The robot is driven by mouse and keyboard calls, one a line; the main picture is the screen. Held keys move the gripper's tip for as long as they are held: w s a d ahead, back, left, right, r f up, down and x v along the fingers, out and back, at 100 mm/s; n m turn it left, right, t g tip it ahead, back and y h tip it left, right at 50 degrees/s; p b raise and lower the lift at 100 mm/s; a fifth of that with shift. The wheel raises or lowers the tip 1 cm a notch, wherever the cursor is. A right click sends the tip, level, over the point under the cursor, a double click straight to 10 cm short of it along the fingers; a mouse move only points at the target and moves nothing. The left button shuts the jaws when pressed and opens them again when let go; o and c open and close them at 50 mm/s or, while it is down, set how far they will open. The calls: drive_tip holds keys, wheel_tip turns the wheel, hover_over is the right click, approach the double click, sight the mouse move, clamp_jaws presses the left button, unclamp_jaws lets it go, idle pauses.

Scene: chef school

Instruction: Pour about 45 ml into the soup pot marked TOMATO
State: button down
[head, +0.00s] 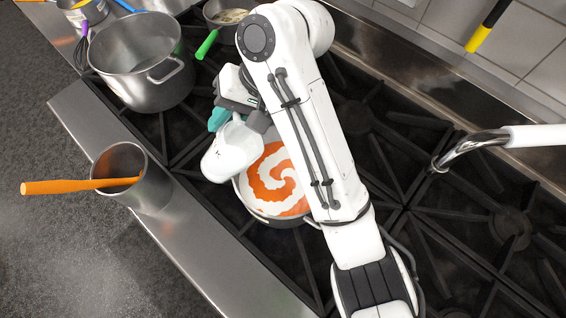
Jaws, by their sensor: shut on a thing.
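My gripper (241,113) is shut on a white jug (229,153) in the head view. The jug is tilted, with its lower end over the left rim of a soup pot. The pot (250,212) stands on the stove and holds orange-red soup (262,185) with a white swirl on it. My arm hides the pot's right side. No TOMATO marking is readable on the pot. I cannot tell whether liquid is leaving the jug. A teal piece (218,119) shows beside the gripper; what it belongs to is unclear.
A large empty-looking pot (150,92) stands at upper left. A pan with a green handle (207,44) is at the top. A metal container (150,195) with an orange-handled utensil (75,186) stands on the steel edge (190,255). A faucet (470,147) is at right. Burner grates (455,225) there are bare.

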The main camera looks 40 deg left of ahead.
idle(0.4)
drive_tip(key=shift+s+a+f+t+h, duration=0.4)
drive_tip(key=shift+s+a+t+h, duration=0.1)
drive_tip(key=shift+t, duration=0.1)
drive_tip(key=shift+s+a+f+n+t+h, duration=0.15)
drive_tip(key=shift+s+a+t+h, duration=0.2)
drive_tip(key=shift+t+h, duration=0.35)
drive_tip(key=shift+s+a+f+n+t+h, duration=0.1)
drive_tip(key=shift+s+a+t+h, duration=0.25)
drive_tip(key=shift+t+h, duration=0.4)
drive_tip(key=shift+s+a+f+n+t+h, duration=0.15)
drive_tip(key=shift+s+a+t+h, duration=0.2)
drive_tip(key=shift+t+h, duration=0.35)
idle(0.6)
